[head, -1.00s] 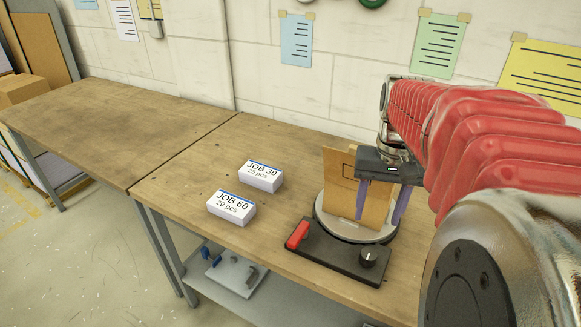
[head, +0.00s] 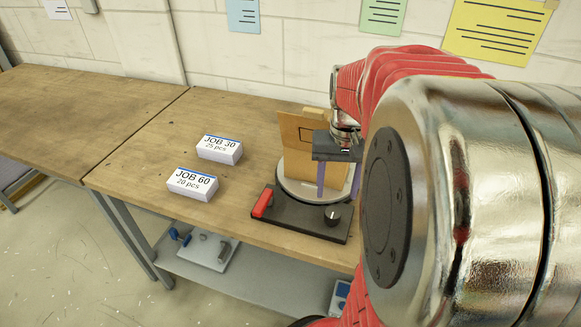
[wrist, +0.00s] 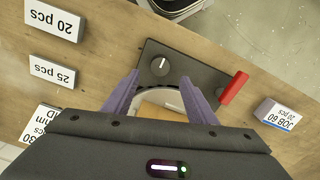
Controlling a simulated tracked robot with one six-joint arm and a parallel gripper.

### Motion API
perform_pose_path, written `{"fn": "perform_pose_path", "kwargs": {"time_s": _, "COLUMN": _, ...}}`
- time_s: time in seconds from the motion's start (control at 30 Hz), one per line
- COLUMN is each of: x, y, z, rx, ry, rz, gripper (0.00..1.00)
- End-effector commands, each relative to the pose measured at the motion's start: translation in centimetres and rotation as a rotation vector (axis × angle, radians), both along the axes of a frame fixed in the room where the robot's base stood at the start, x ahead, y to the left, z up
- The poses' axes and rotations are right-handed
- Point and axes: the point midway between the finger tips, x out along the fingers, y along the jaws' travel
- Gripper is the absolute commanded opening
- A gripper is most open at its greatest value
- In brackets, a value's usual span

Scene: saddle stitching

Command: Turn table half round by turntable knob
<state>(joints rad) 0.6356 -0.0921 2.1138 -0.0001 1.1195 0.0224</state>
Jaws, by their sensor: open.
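The turntable is a round grey disc (head: 290,188) on a black base (head: 300,222). The turntable knob (head: 332,215), black with a white mark, is at the right of the base's front; it also shows in the wrist view (wrist: 160,66). A tan board (head: 296,150) stands upright on the disc. My gripper (head: 338,192) is open, its purple fingers pointing down over the disc, behind the knob in the head view. In the wrist view the knob lies just beyond the gap between the fingertips (wrist: 160,79). I see no contact with the knob.
A red lever (head: 263,203) is at the base's left end. White boxes marked JOB 30 (head: 219,149) and JOB 60 (head: 192,184) stand left of the turntable on the wooden bench (head: 150,140). The bench between boxes and back wall is clear.

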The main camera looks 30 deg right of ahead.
Motion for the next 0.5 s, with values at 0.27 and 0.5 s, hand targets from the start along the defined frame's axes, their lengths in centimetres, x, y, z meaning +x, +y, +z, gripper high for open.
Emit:
{"fn": "perform_pose_path", "kwargs": {"time_s": 0.27, "x": -0.1, "y": 0.0, "z": -4.4, "rx": 0.002, "ry": 0.002, "rz": -0.001, "gripper": 0.52}}
{"fn": "perform_pose_path", "kwargs": {"time_s": 0.5, "x": -0.1, "y": 0.0, "z": -7.4, "rx": 0.001, "ry": 0.002, "rz": -0.001, "gripper": 0.52}}
